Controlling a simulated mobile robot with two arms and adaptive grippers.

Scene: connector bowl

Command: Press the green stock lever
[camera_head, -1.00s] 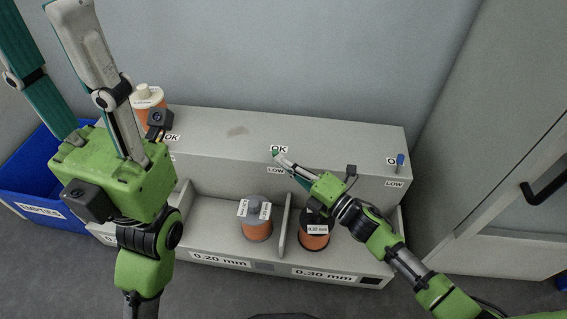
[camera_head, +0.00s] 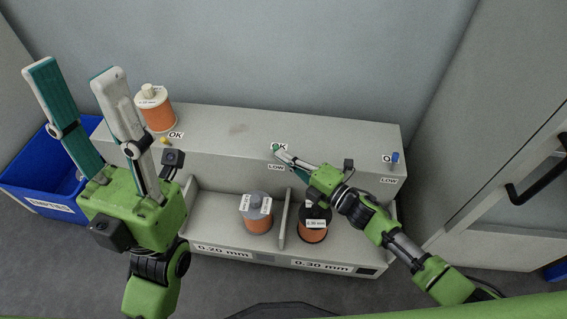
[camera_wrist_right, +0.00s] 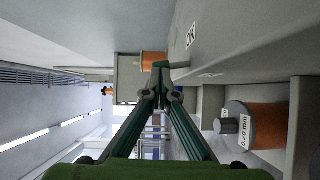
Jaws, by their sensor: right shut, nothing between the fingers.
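The green stock lever (camera_head: 275,147) shows as a small green tip beside the middle OK label, on the upper front edge of the grey dispenser (camera_head: 225,140). My right gripper (camera_head: 281,154) is shut and empty, its fingertips at or just below the lever. They partly hide it, so I cannot tell whether they touch or how far the lever is tilted. In the right wrist view the closed fingertips (camera_wrist_right: 161,68) meet close to the grey face, near the OK label. My left gripper (camera_head: 75,85) is open and empty, raised at the left, away from the lever.
A yellow lever (camera_head: 165,141) and a blue lever (camera_head: 395,157) sit at the dispenser's left and right. An orange spool (camera_head: 157,115) stands on top at left. Two spools (camera_head: 257,222) (camera_head: 314,232) sit in the lower bays, split by a divider (camera_head: 284,222). A blue bin (camera_head: 25,190) is at left.

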